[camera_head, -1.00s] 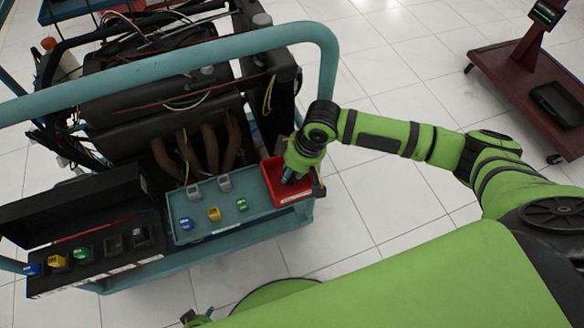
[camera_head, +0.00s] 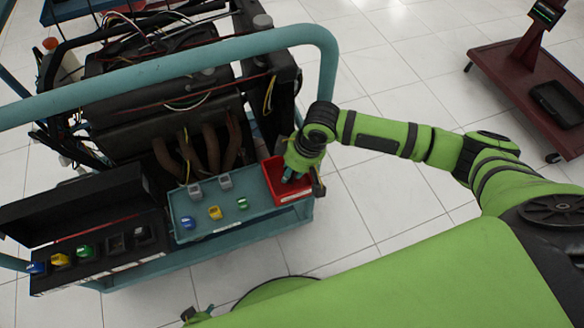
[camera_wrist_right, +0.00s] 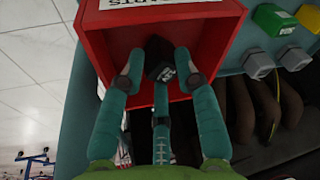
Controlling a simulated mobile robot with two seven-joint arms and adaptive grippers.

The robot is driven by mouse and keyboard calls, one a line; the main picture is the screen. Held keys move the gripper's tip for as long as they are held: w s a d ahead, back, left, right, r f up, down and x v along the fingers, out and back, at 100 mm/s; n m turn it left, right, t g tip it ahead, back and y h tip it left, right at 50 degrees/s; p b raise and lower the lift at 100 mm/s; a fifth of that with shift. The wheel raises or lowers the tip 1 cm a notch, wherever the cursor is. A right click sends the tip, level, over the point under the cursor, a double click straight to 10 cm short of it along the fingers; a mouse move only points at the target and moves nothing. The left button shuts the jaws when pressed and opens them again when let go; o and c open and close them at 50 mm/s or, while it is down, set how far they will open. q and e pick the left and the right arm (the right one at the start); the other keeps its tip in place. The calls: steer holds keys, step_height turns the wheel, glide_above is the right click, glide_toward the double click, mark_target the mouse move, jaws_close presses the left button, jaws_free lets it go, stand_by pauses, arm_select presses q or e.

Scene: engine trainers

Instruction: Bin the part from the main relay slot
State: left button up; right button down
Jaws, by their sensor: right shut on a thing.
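My right gripper (camera_head: 288,174) reaches into the red bin (camera_head: 300,196) at the right end of the cart. In the right wrist view, my right gripper's (camera_wrist_right: 157,70) teal fingers are shut on a small black part (camera_wrist_right: 157,52) with a white-lettered label. They hold it within the opening of the red bin (camera_wrist_right: 228,20); whether it touches the floor of the bin cannot be told. The black fuse box (camera_head: 70,282), its lid raised, holds blue, yellow and green parts in its left slots. My left gripper is not seen.
The teal tray (camera_head: 225,227) beside the bin holds blue, yellow and green parts in front and two grey ones (camera_head: 225,182) behind. The engine (camera_head: 160,110) and the cart's teal rail (camera_head: 180,60) stand behind. A dark red stand (camera_head: 500,65) is at the far right.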

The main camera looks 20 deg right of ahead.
steer(key=shift+s+f, duration=0.1)
steer(key=shift+f, duration=0.3)
steer(key=c, duration=0.8)
jaws_free()
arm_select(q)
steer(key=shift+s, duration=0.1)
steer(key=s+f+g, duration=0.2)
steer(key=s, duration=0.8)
arm_select(e)
steer(key=shift+r, duration=0.15)
steer(key=shift+r+p, duration=1.15)
steer(key=shift+p, duration=0.5)
arm_select(q)
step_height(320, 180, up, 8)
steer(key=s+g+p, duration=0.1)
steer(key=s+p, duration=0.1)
steer(key=p, duration=0.3)
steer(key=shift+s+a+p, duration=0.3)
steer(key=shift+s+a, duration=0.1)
arm_select(e)
steer(key=shift+r, duration=2.3)
